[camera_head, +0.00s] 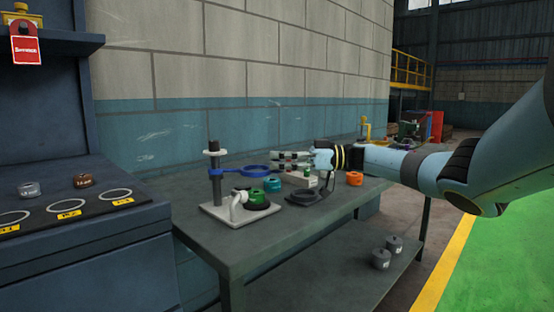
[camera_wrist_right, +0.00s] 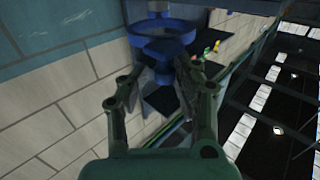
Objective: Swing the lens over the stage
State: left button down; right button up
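The lens is a blue ring (camera_head: 256,170) on a blue arm that reaches right from an upright dark post (camera_head: 214,178). The post stands on a pale base plate (camera_head: 217,211). A black round seat (camera_head: 257,206) with a green piece on it, apparently the stage, is at the base's right, nearer than the ring. My right gripper (camera_head: 274,160) comes in from the right, its fingers apart at the ring's right side. The right wrist view shows the blue ring (camera_wrist_right: 163,30) ahead and a blue tab (camera_wrist_right: 162,50) between the open fingers; contact is unclear. My left gripper is not in view.
A teal ring (camera_head: 272,185), a dark round piece (camera_head: 303,198), a small white box (camera_head: 300,179) and an orange ring (camera_head: 354,178) are on the bench (camera_head: 240,243). A block wall stands behind. Weights (camera_head: 381,258) sit on the lower shelf.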

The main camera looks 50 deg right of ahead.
jog(key=shift+o, duration=1.1)
jog(key=shift+w+a+r, duration=0.1)
jog(key=shift+w+a, duration=0.05)
jog(key=shift+a, duration=0.1)
jog(key=v, duration=1.2)
jog(key=shift+d, duration=0.1)
